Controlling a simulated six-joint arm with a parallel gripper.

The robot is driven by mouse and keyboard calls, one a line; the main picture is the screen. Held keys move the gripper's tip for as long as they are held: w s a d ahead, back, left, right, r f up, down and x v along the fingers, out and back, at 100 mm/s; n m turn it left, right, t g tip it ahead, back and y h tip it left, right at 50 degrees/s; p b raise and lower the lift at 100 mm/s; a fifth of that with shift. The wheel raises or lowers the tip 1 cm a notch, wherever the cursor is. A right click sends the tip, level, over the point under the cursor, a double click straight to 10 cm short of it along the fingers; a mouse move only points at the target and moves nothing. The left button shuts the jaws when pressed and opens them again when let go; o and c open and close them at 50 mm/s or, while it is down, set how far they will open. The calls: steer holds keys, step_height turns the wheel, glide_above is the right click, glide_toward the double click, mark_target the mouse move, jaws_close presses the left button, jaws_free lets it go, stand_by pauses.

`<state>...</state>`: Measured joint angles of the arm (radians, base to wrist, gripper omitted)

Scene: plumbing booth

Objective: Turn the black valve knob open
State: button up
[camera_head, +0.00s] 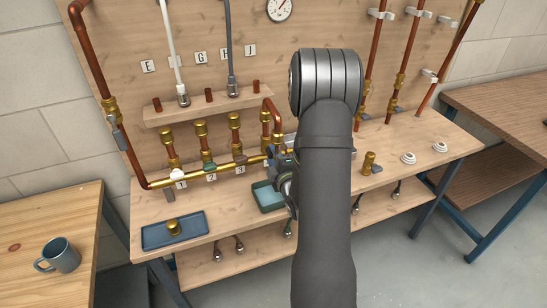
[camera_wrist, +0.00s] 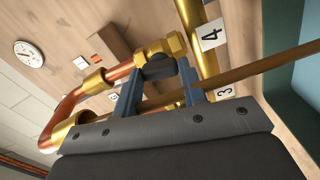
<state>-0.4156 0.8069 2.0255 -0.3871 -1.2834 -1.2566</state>
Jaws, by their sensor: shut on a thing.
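The black valve knob (camera_wrist: 158,66) sits on a brass valve body (camera_wrist: 172,44) in the wrist view, close to the tag with the number 4 (camera_wrist: 210,36). My gripper (camera_wrist: 161,72) has its two blue-grey fingers on either side of the knob and is shut on it. In the head view my gripper (camera_head: 282,163) is at the right end of the brass manifold (camera_head: 215,172). My dark arm hides much of that area there, and I cannot make out the black knob. How far the knob is turned is not clear.
A copper pipe bend (camera_wrist: 62,118) runs close to my left finger. A teal tray (camera_head: 268,197) lies below my gripper, and a blue tray (camera_head: 174,231) with a brass part is at the left. A loose brass fitting (camera_head: 369,162) and white discs (camera_head: 408,158) are at the right.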

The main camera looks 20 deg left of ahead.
steer(key=shift+n, duration=0.5)
steer(key=o, duration=1)
steer(key=v, duration=1.7)
steer(key=shift+s+d, duration=0.2)
steer(key=shift+r, duration=0.1)
